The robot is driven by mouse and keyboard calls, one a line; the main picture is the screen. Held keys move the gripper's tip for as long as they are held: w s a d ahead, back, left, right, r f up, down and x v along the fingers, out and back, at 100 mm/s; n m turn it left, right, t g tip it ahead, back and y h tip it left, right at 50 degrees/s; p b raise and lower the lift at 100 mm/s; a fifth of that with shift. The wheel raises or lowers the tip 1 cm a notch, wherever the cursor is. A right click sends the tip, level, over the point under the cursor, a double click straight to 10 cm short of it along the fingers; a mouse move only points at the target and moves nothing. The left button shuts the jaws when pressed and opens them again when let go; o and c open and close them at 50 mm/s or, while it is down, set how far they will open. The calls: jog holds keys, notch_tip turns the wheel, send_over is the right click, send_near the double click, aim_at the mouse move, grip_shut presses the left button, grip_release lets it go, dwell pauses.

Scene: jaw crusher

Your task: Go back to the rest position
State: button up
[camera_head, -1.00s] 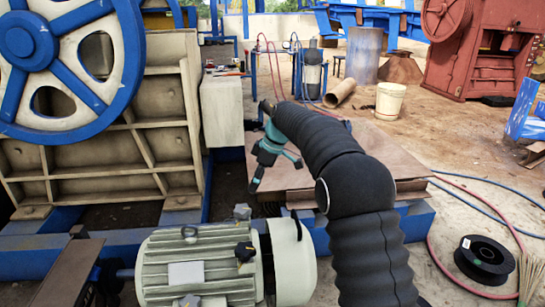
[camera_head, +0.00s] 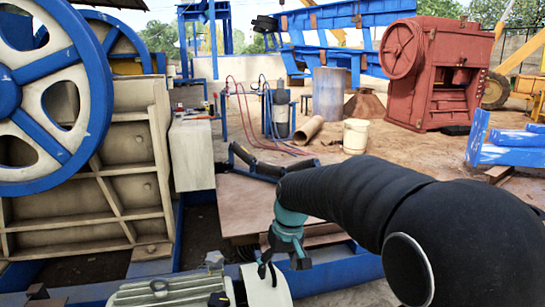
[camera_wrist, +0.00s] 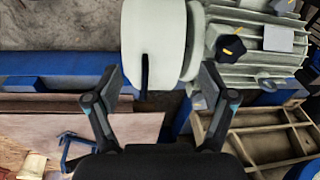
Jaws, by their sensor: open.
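My gripper (camera_head: 284,264) hangs from my black sleeved arm with its teal wrist, low in the middle of the head view. Its jaws point down and are apart. In the wrist view my gripper (camera_wrist: 160,88) shows two dark fingers spread wide with nothing held between them. The pale rounded end of the electric motor (camera_wrist: 158,45) shows beyond and between the fingertips; I cannot tell the exact gap. The same motor (camera_head: 160,292) is cut off by the bottom edge of the head view.
The jaw crusher's blue and cream flywheel (camera_head: 50,85) and ribbed body (camera_head: 130,165) stand at left. A brown plate (camera_head: 245,205) lies behind my gripper. A white bucket (camera_head: 356,136), a rusty pipe (camera_head: 308,130) and a red machine (camera_head: 435,75) stand farther back on open ground.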

jog(key=s+d+r+m+t+p, duration=0.1)
jog(key=s+d+r, duration=0.2)
jog(key=s, duration=0.5)
jog(key=s+d+r+m+t+h+p, duration=0.1)
jog(key=s+d+r+m+t, duration=0.1)
jog(key=s+d, duration=0.4)
jog(key=s+d+r+m+t+p, duration=0.1)
jog(key=s+d+r, duration=0.3)
jog(key=s, duration=0.6)
jog(key=shift+s+d+r+m+t+h, duration=0.2)
jog(key=shift+s+d+m+t+h, duration=0.15)
jog(key=shift+d, duration=0.2)
